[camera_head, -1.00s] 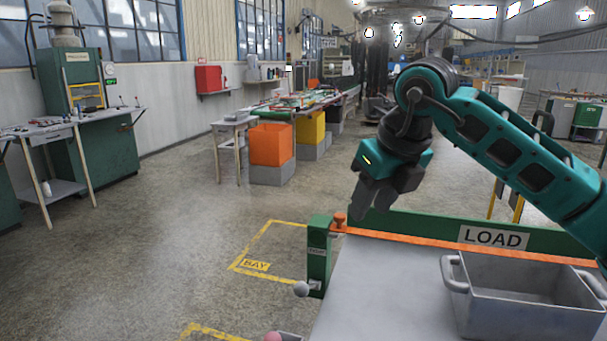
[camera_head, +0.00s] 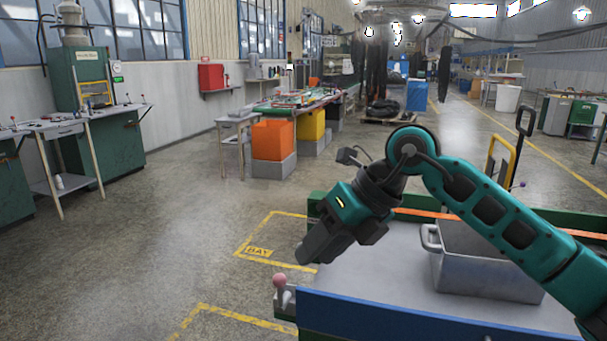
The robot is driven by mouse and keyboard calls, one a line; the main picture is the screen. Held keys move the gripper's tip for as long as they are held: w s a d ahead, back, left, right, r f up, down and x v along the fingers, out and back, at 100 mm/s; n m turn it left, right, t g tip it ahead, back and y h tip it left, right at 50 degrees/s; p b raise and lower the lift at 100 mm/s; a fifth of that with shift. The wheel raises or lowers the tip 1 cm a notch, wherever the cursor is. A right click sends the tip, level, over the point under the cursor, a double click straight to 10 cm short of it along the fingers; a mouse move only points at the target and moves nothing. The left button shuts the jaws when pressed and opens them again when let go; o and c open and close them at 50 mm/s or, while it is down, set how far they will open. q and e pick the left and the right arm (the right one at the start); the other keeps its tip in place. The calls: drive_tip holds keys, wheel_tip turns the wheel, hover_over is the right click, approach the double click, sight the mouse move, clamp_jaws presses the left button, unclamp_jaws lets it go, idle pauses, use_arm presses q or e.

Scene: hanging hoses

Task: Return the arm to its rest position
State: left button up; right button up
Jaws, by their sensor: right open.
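My right arm (camera_head: 505,225), teal with black joints, comes in from the right edge and reaches over the grey bench top. Its dark right gripper (camera_head: 308,256) points down and left, just past the bench's left end, with the floor showing behind it. Nothing shows held in it, though the gap between its fingers is hard to see from this side. My left gripper is not in view.
A grey handled bin (camera_head: 480,272) stands on the bench (camera_head: 385,275), partly behind my arm. The bench has a blue front edge (camera_head: 400,318) and a pink-topped knob (camera_head: 279,282) at its left corner. Open floor with yellow bay lines (camera_head: 262,232) lies left.

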drive_tip(key=s+a+m+g+y, duration=0.2)
drive_tip(key=s+a+m+y, duration=0.2)
drive_tip(key=s+a+y, duration=0.6)
drive_tip(key=w+d+f+m+t+h+p, duration=0.1)
drive_tip(key=w+d+f+m+t+h, duration=0.2)
drive_tip(key=d+f+m+t, duration=0.75)
drive_tip(key=w+d+f+m+t+h, duration=0.3)
drive_tip(key=m+t, duration=0.5)
drive_tip(key=m, duration=0.8)
drive_tip(key=s+d+f+m+g+h, duration=0.3)
drive_tip(key=s+f, duration=0.4)
drive_tip(key=f, duration=0.3)
drive_tip(key=s+d+f+m+g+h, duration=0.4)
drive_tip(key=s+d+f, duration=0.4)
drive_tip(key=f, duration=0.2)
drive_tip(key=m+h, duration=0.1)
drive_tip(key=m, duration=0.1)
drive_tip(key=shift+d+m+h, duration=0.25)
drive_tip(key=shift+m+h, duration=0.1)
drive_tip(key=shift+h, duration=0.05)
